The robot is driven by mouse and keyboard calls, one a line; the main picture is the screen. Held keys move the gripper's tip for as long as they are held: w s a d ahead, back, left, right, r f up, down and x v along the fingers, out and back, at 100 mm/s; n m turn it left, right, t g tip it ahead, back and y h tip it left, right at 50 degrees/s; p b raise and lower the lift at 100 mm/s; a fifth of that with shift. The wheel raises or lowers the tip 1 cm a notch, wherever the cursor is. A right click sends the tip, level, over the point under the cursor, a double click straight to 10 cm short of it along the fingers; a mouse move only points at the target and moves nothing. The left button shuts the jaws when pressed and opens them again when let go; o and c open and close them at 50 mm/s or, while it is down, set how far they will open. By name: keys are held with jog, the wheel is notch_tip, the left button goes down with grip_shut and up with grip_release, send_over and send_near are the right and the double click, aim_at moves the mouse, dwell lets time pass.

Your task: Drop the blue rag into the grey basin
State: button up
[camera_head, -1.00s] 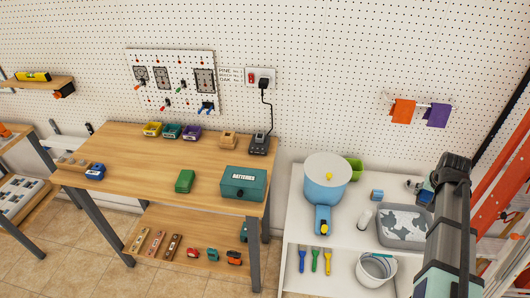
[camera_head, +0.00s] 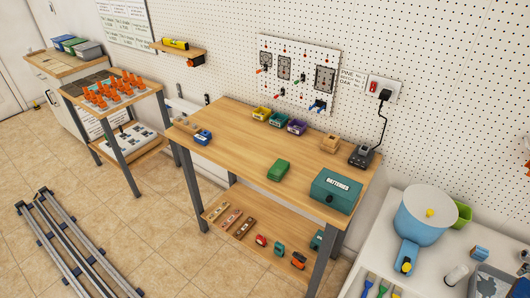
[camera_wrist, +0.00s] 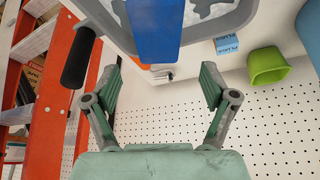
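The grey basin (camera_head: 491,281) is cut off at the lower right of the head view. In the wrist view, the basin's grey rim (camera_wrist: 104,22) and pale patterned inside show at the top. A flat blue piece (camera_wrist: 154,30) hangs over the top middle of the wrist view, in front of the basin's rim; I cannot tell whether it is the blue rag. My gripper (camera_wrist: 162,72) is open, its two green fingers wide apart with nothing between them. The blue piece lies above the gap between the fingertips in the picture. My gripper is out of the head view.
An orange ladder (camera_wrist: 62,110) stands close on the left in the wrist view, beside a black handle (camera_wrist: 78,60). A blue box (camera_wrist: 227,45) and a green cup (camera_wrist: 267,66) are on the right. The wooden workbench (camera_head: 235,130) and blue pot (camera_head: 422,218) show in the head view.

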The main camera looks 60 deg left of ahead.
jog(key=shift+r, duration=0.1)
jog(key=v, duration=1.1)
jog(key=shift+s+r, duration=0.15)
jog(key=shift+r, duration=0.25)
jog(key=s+f+g, duration=0.3)
jog(key=s+f, duration=0.8)
jog(key=f, duration=0.5)
jog(key=s+f+g, duration=0.2)
jog(key=s+f, duration=0.8)
jog(key=f, duration=0.6)
jog(key=s+f+g, duration=0.2)
jog(key=s+f, duration=0.3)
jog(key=s, duration=0.5)
jog(key=s+f+g+b, duration=0.1)
jog(key=s+f+g, duration=0.1)
jog(key=s+f, duration=0.4)
jog(key=s+f+g, duration=0.2)
jog(key=s+f, duration=0.3)
jog(key=s, duration=1)
jog(key=shift+s+f, duration=0.25)
jog(key=shift+s, duration=0.05)
